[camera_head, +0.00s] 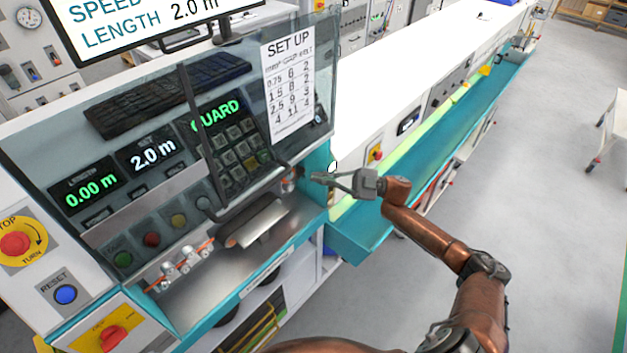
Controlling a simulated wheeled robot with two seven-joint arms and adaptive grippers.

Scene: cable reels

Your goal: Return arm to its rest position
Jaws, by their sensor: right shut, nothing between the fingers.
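My right arm (425,229) comes up from the bottom right in the head view, brown-orange with grey joints. Its gripper (318,176) points left, close to the right edge of the machine's clear guard (290,100). The gripper is shut with nothing between its fingers. I cannot tell whether its tips touch the guard or the machine's edge. My left gripper is not in view.
The control panel has a keypad (235,155), a red stop knob (15,245), a blue reset button (65,293) and displays reading 0.00 m, 2.0 m and GUARD. A teal trough (365,232) runs along the white bench. Open floor (565,180) lies right.

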